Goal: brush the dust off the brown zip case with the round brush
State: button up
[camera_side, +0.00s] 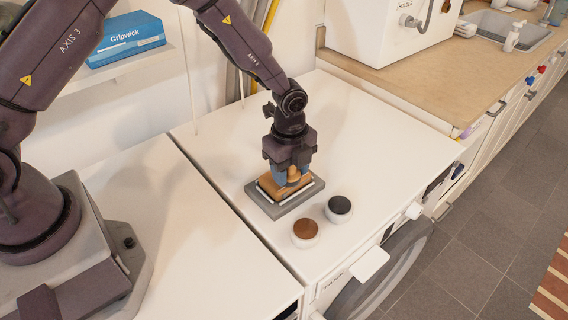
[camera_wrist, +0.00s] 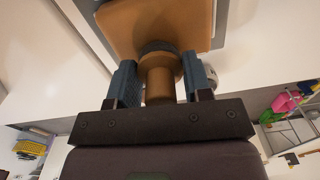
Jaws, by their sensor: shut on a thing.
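My gripper (camera_side: 290,172) is shut on the wooden handle of the round brush (camera_side: 293,175), with a blue finger on each side. In the wrist view the brush (camera_wrist: 159,84) has a wooden stem, a wider wooden head and a dark bristle ring. The bristles appear to touch the face of the brown zip case (camera_wrist: 120,28). The tan-brown case (camera_side: 267,186) lies flat on a grey tray (camera_side: 273,211), partly hidden under my gripper. I cannot make out dust on it.
Two round white-rimmed tins, one brown-topped (camera_side: 305,230) and one dark-topped (camera_side: 339,207), stand just in front of the tray, near the white worktop's front edge. The worktop (camera_side: 385,150) is clear to the right. A blue box (camera_side: 125,40) sits on a shelf.

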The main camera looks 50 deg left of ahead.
jog(key=shift+a+r, duration=0.1)
jog(key=shift+r, duration=3.85)
